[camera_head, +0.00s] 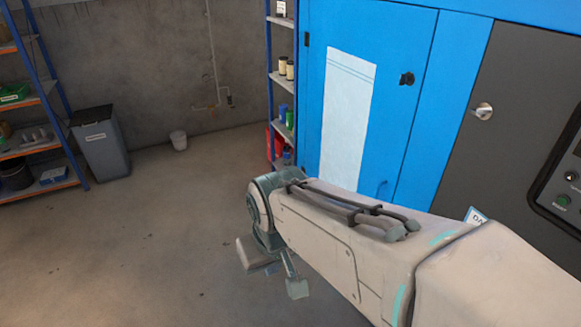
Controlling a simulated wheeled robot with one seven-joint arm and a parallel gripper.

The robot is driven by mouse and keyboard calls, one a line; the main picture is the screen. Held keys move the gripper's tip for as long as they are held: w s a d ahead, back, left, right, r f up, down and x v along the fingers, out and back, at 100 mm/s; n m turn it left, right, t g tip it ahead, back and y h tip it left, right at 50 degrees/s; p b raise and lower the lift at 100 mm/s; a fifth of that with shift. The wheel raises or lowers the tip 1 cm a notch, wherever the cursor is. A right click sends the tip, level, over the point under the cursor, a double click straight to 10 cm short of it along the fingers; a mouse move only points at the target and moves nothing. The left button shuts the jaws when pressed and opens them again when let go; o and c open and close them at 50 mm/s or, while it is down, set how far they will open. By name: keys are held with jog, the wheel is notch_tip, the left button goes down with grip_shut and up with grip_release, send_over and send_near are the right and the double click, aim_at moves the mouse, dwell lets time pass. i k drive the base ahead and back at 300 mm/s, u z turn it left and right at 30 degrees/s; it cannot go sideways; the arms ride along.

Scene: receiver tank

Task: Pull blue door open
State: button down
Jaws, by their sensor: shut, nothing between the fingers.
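The blue door (398,120) is the upright panel on the front of a large blue cabinet. It looks closed, flush with the frame. My arm hides the door's bottom edge.
A dark grey panel with a silver knob (483,111) and a control panel (565,185) stand right of the door. A shelf (283,78) stands just left of the cabinet. The floor between is clear.

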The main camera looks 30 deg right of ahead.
aim_at(359, 122)
jog(key=u, duration=0.1)
jog(key=i, duration=0.95)
jog(key=z, duration=0.85)
jog(key=i, duration=0.65)
jog(key=z, duration=0.65)
